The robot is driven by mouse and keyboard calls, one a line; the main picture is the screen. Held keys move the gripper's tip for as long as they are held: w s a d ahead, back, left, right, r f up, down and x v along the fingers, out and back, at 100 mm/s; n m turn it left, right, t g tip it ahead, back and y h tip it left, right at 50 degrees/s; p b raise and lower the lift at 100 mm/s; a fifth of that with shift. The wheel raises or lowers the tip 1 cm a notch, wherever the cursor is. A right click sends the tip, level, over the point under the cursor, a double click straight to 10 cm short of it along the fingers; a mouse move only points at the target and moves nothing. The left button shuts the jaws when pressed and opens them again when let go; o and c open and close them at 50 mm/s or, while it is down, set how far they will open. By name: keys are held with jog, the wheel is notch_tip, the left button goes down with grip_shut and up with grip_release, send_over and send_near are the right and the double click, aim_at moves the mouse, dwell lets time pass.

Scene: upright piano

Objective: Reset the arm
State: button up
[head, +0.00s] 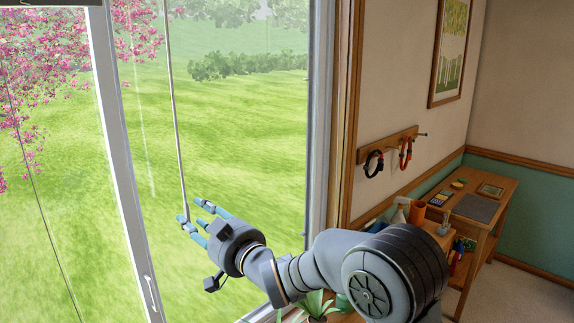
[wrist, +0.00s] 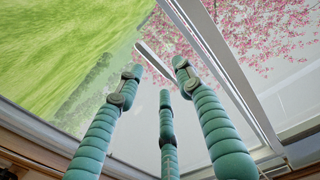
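My arm reaches left across the head view, in front of a large window. My gripper (head: 194,214) has several blue-green fingers, spread apart and pointing to the left. A thin pale rod or cord (head: 176,110) runs down from the top of the head view and ends by the fingertips. I cannot tell whether it touches them.
The window's grey frame (head: 126,160) stands left of the gripper. A plant (head: 316,304) is below my arm. A wooden desk (head: 487,215) with small items and a wall rack (head: 388,143) with hanging tools are to the right. Open floor (head: 520,292) lies at lower right.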

aim_at(189, 211)
jog(key=p+x, duration=0.1)
jog(key=x, duration=0.1)
jog(key=p+x, duration=0.1)
jog(key=x, duration=0.2)
jog(key=shift+d+r, duration=0.1)
jog(key=shift+r, duration=0.15)
jog(key=shift+d+n+p, duration=0.1)
jog(key=shift+n+p, duration=0.2)
jog(key=shift+p, duration=0.15)
jog(key=shift+g+y, duration=0.3)
jog(key=shift+g, duration=0.1)
jog(key=shift+f, duration=0.2)
jog(key=shift+s+f+b, duration=0.1)
jog(key=shift+f+b, duration=0.05)
jog(key=shift+b, duration=0.35)
